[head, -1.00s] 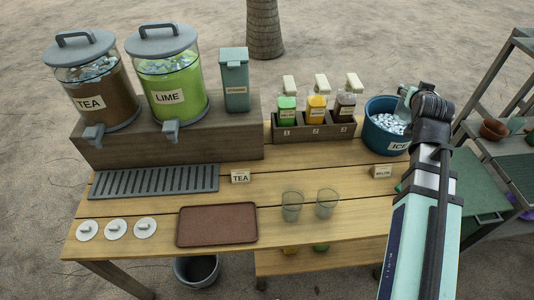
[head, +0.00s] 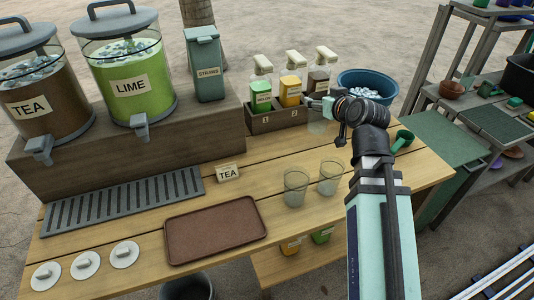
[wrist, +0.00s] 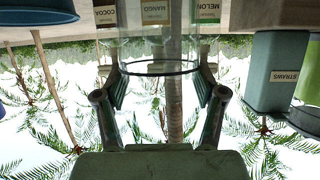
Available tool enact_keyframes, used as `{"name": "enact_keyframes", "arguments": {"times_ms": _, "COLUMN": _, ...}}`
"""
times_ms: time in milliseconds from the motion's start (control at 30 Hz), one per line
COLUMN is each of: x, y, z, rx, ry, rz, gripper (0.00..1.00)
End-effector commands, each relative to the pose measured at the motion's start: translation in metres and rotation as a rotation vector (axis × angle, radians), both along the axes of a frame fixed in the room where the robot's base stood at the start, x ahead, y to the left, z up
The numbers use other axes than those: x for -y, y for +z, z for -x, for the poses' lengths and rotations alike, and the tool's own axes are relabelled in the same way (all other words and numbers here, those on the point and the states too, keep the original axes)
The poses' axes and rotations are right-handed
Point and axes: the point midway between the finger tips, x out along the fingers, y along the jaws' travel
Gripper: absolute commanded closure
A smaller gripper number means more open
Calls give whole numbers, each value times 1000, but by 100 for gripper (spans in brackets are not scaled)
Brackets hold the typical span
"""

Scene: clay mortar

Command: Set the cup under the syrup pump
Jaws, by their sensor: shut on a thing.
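My gripper (head: 322,104) is shut on a clear cup (head: 317,124), in front of the right end of the syrup rack (head: 262,122). In the wrist view, which looks upside down, the cup's round rim (wrist: 160,67) shows between the two fingers. Three syrup bottles with pale pump heads stand in the rack: green (head: 261,95), yellow (head: 291,90) and brown (head: 318,80). In the wrist view the mango label (wrist: 155,13) is behind the cup, with cocoa (wrist: 106,15) and melon (wrist: 208,11) to either side. Whether the cup touches the table is unclear.
Two clear cups (head: 295,188) (head: 330,177) stand on the table in front of the rack. The blue ice bucket (head: 367,82) is right of the rack, a green scoop (head: 403,139) nearby. A straw box (head: 206,65) and lime dispenser (head: 128,85) stand left.

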Motion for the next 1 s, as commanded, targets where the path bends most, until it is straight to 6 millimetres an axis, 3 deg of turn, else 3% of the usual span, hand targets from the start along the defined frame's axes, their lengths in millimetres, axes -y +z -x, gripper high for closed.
{"name": "enact_keyframes", "arguments": {"times_ms": 33, "x": -8, "y": -19, "z": 10, "rx": 1, "ry": 49, "rz": -2, "gripper": 67}}
{"name": "enact_keyframes", "arguments": {"times_ms": 133, "x": -27, "y": -29, "z": 26, "rx": 1, "ry": 161, "rz": -2, "gripper": 67}}
{"name": "enact_keyframes", "arguments": {"times_ms": 300, "x": -55, "y": -34, "z": 54, "rx": 1, "ry": 354, "rz": -1, "gripper": 67}}
{"name": "enact_keyframes", "arguments": {"times_ms": 433, "x": -66, "y": -31, "z": 67, "rx": 2, "ry": 438, "rz": 0, "gripper": 67}}
{"name": "enact_keyframes", "arguments": {"times_ms": 1000, "x": -78, "y": -23, "z": 51, "rx": -3, "ry": 468, "rz": -4, "gripper": 67}}
